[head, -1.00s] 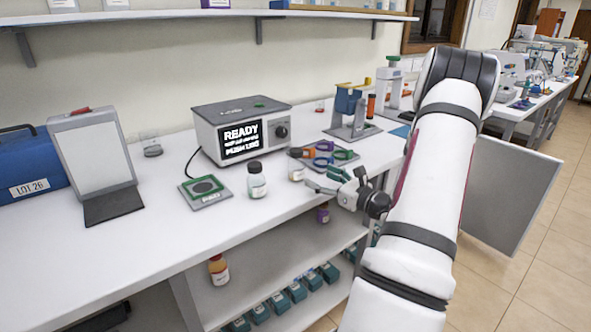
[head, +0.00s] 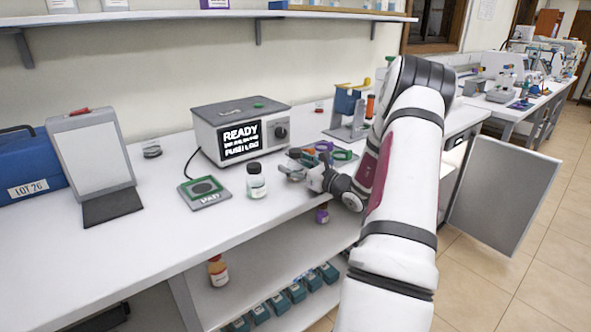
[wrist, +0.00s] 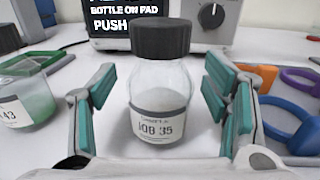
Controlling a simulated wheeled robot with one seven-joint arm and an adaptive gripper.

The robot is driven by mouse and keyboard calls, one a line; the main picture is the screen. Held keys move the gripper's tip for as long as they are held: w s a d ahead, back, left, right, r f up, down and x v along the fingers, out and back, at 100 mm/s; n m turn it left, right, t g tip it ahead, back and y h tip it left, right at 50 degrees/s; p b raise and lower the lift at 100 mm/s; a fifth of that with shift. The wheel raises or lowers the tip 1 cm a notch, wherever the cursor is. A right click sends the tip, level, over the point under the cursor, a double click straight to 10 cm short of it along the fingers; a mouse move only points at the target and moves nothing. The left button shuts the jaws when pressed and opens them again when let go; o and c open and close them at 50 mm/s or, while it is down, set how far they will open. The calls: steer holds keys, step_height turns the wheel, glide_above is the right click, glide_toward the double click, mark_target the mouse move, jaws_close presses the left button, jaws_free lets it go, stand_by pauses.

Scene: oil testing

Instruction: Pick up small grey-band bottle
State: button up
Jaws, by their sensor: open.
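The small bottle (wrist: 160,95) stands upright in the wrist view, with a black cap, clear glass, pale contents, and a label reading "JOB 35" with a grey band along its top. My gripper (wrist: 159,92) is open, with one teal-padded finger on each side of the bottle. Gaps show between the pads and the glass. In the head view, my gripper (head: 291,170) is low over the bench near its front edge, and it mostly hides this bottle.
The "READY" machine (head: 243,130) is behind. Coloured rings (head: 325,147) lie to the right. Bench space is clear at front left.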

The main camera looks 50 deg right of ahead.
mark_target(300, 155)
steer(key=c, duration=1.3)
steer(key=shift+o, duration=0.2)
steer(key=shift+r, duration=0.15)
steer(key=shift+r, duration=0.6)
step_height(300, 155, up, 2)
steer(key=shift+r, duration=0.25)
steer(key=s+d, duration=0.5)
steer(key=s, duration=0.9)
step_height(300, 155, up, 13)
steer(key=s+p, duration=0.1)
steer(key=p, duration=0.6)
steer(key=shift+d, duration=0.35)
steer(key=shift+p, duration=0.5)
